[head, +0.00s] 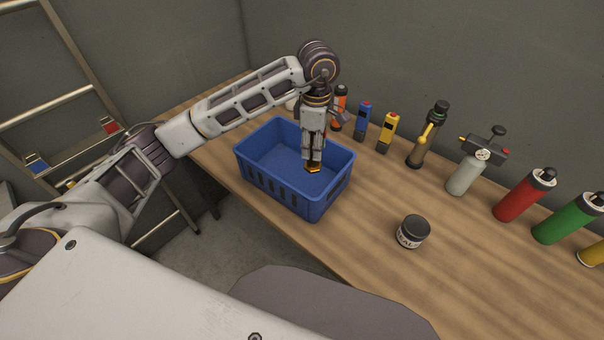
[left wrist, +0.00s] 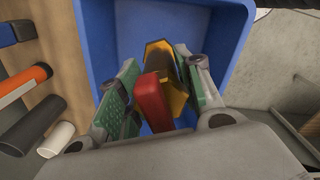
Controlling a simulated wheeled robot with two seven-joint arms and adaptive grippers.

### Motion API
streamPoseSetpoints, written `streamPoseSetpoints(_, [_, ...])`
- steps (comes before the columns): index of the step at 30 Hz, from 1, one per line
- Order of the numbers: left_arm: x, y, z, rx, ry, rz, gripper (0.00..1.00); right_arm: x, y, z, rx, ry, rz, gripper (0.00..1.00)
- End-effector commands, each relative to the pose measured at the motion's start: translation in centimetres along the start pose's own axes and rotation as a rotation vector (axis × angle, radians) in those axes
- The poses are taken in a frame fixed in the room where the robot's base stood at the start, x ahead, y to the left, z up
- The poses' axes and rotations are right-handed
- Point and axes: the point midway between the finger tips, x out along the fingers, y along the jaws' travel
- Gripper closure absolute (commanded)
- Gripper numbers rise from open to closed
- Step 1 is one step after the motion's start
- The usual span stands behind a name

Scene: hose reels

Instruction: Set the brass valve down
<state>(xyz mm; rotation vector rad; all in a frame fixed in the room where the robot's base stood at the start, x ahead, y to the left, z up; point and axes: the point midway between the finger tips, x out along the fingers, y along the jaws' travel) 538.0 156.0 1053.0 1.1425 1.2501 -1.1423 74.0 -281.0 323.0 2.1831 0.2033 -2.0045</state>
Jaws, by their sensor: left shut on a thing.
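My left gripper (head: 313,158) points down over the blue crate (head: 268,184) on the wooden bench. It is shut on the brass valve (head: 314,170), whose yellow-brass lower end shows below the fingertips. In the left wrist view the valve (left wrist: 178,98) has a brass body and a red handle (left wrist: 153,100) between the green-padded fingers. The crate (left wrist: 98,45) lies behind it there, and its floor around the valve looks bare. I cannot tell whether the valve touches the crate floor. My right gripper is not in view.
Behind the crate stand an orange and black cylinder (head: 340,106), a blue tool (head: 362,121) and a yellow tool (head: 386,131). A grey canister (head: 465,173) and red (head: 520,198) and green (head: 564,221) bottles stand right. A dark jar (head: 411,232) stands in front; bench between is clear.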

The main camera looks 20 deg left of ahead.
Motion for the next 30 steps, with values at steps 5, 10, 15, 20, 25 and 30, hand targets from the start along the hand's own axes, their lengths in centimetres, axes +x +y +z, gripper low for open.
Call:
streamPoseSetpoints(5, [1.7,-0.1,0.0,-0.001,0.001,-0.003,1.0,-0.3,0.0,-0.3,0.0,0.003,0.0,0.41])
streamPoseSetpoints(10, [3.9,-0.1,0.0,-0.001,0.001,-0.003,1.0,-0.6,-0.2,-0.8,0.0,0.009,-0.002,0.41])
streamPoseSetpoints(15, [5.5,-0.1,0.0,0.0,0.001,-0.002,1.0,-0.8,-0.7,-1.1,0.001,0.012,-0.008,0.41])
streamPoseSetpoints(20, [5.8,0.0,0.0,0.0,-0.001,0.0,1.0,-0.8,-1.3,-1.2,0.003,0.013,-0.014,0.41])
streamPoseSetpoints(25, [5.8,0.0,0.0,0.0,-0.001,0.0,1.0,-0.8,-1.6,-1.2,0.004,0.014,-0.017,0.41])
streamPoseSetpoints(30, [6.2,0.0,0.0,0.0,-0.001,-0.001,1.0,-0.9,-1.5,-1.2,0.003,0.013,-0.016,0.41])
